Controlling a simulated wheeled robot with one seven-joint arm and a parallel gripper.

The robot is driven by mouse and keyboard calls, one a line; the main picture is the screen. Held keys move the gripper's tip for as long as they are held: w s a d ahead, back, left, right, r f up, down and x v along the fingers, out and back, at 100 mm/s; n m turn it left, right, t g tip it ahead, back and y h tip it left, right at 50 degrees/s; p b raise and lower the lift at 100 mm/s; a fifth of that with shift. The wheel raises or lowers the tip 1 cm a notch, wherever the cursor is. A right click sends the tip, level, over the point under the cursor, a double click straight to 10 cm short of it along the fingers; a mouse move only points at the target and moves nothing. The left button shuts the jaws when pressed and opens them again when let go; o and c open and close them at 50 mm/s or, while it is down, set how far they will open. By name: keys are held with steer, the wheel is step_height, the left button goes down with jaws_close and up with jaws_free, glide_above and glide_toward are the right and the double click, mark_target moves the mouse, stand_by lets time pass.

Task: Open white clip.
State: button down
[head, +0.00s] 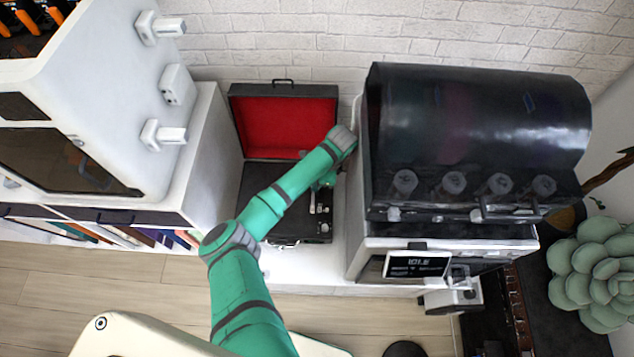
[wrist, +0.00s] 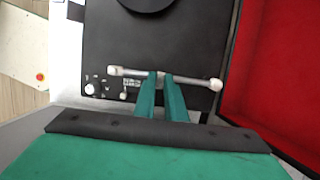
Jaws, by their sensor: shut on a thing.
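A slim white bar (wrist: 195,80) with thicker pale ends lies across the black deck of an open record-player case. It looks like the tonearm. In the wrist view my gripper (wrist: 162,77) has its two green fingertips close together at the middle of this bar, shut on a small part there. The white clip cannot be told apart from the bar, as the fingers cover that spot. In the head view the white bar (head: 312,201) shows small on the deck's right side, and my gripper is mostly hidden behind my green arm.
The case's red-lined lid (head: 285,125) stands open at the back; it also shows in the wrist view (wrist: 275,80). A large black-hooded machine (head: 470,130) stands close on the right. A white cabinet (head: 110,80) is on the left.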

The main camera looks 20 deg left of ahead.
steer(key=c, duration=1.8)
jaws_free()
steer(key=shift+r, duration=0.6)
steer(key=s+d+r, duration=0.3)
steer(key=s+r, duration=0.8)
steer(key=s, duration=0.2)
steer(key=shift+s+d+r, duration=0.3)
steer(key=shift+s+r, duration=0.05)
steer(key=shift+r, duration=0.05)
